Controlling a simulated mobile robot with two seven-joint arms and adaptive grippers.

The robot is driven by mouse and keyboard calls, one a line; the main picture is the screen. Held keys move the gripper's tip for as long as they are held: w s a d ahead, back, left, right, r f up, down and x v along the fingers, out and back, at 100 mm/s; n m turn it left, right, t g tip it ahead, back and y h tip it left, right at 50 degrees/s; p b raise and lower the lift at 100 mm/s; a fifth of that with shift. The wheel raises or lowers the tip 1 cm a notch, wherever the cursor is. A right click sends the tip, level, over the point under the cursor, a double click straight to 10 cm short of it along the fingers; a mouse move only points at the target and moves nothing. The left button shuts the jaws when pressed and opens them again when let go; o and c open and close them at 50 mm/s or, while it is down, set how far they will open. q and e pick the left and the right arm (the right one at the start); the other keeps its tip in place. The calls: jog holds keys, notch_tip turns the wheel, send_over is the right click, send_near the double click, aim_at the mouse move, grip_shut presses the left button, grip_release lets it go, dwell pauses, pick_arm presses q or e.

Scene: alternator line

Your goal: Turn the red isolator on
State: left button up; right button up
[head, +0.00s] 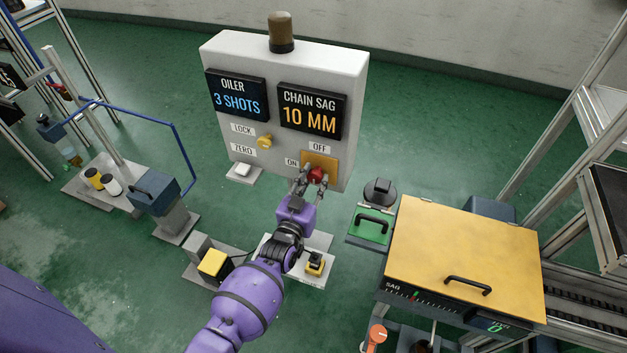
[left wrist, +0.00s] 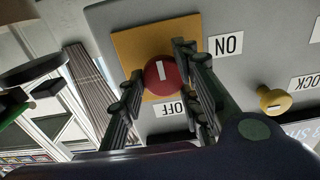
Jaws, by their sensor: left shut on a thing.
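The red isolator (head: 316,174) is a round knob on a yellow plate (head: 331,162), low on the right of a grey control box (head: 215,50). The OFF label (head: 320,147) is above it and the ON label (head: 291,162) to its left. My left gripper (head: 311,179) is shut on the knob, a finger on either side. In the left wrist view the knob (left wrist: 163,78) shows a white mark, roughly in line with the OFF label (left wrist: 169,110); the ON label (left wrist: 226,44) is off to the side. My right gripper is not in view.
A yellow knob (head: 264,142) sits by the LOCK and ZERO labels. Screens read "3 SHOTS" (head: 236,96) and "10 MM" (head: 311,112). A brown lamp (head: 281,35) tops the box.

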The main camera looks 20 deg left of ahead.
pick_arm(q)
jog(key=shift+w+d+r, duration=0.1)
jog(key=shift+d+r, duration=0.15)
jog(key=shift+d, duration=0.1)
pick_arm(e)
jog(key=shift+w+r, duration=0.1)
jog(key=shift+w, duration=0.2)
pick_arm(q)
jog(key=o, duration=1.1)
jog(key=shift+c, duration=0.2)
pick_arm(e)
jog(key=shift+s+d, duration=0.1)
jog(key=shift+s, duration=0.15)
pick_arm(q)
jog(key=shift+a+f, duration=0.1)
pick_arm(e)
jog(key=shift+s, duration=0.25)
pick_arm(q)
jog(key=shift+s+a+f, duration=0.1)
jog(key=shift+s, duration=0.1)
jog(key=s, duration=1.1)
jog(key=shift+s+a, duration=0.15)
jog(key=shift+s, duration=0.2)
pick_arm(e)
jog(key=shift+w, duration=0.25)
